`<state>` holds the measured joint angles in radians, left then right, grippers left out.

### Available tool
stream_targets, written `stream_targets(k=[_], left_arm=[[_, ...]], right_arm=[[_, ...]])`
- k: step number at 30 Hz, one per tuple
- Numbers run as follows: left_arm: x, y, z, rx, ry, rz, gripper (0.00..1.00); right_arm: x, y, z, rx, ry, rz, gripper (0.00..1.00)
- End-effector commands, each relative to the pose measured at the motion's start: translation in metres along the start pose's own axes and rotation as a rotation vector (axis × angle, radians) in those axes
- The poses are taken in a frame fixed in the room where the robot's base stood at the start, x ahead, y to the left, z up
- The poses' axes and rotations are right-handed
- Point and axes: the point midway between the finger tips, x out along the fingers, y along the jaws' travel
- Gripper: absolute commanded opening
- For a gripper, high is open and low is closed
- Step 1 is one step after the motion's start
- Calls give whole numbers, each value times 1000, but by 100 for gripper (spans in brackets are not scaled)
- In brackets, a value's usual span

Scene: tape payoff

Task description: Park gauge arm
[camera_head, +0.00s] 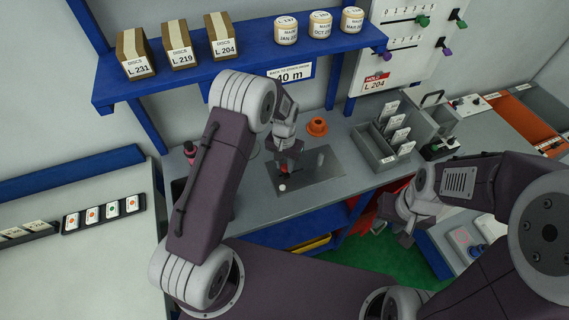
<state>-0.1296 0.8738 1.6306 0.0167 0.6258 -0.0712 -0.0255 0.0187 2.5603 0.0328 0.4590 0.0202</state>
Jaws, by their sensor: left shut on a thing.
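A dark grey plate (325,180) lies on the bench and carries the tape gauge. A small red part (284,169), which looks like the grip of the gauge arm, shows at my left gripper's fingertips. My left gripper (286,165) points down over the left part of the plate and is shut on that red part. The rest of the gauge arm is mostly hidden by the gripper. A small white round piece (282,188) and a pale upright pin (320,160) show on the plate. My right gripper (394,226) hangs empty in front of the bench, its fingers apart.
An orange cone-like piece (317,126) stands behind the plate. A grey divided box with labelled cards (377,150) stands to the right. A blue shelf (240,68) with boxes and rolls runs above. A panel with sliders (408,40) hangs at the back right.

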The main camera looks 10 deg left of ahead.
Motion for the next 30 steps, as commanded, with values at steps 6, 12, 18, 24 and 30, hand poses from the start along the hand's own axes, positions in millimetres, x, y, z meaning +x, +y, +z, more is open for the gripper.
stream_targets(k=[6,12,18,24,30], left_arm=[[0,-9,6,4,-18,-12,0],[0,-8,5,4,-16,-10,48],[0,-7,4,4,-14,-10,48],[-1,-7,4,4,-12,-10,48],[-33,-6,2,4,-6,-11,48]], right_arm=[[-1,0,0,1,0,0,36],[0,0,0,1,0,0,36],[0,0,0,0,0,0,36],[0,0,0,0,0,0,36],[9,0,1,1,0,0,36]])
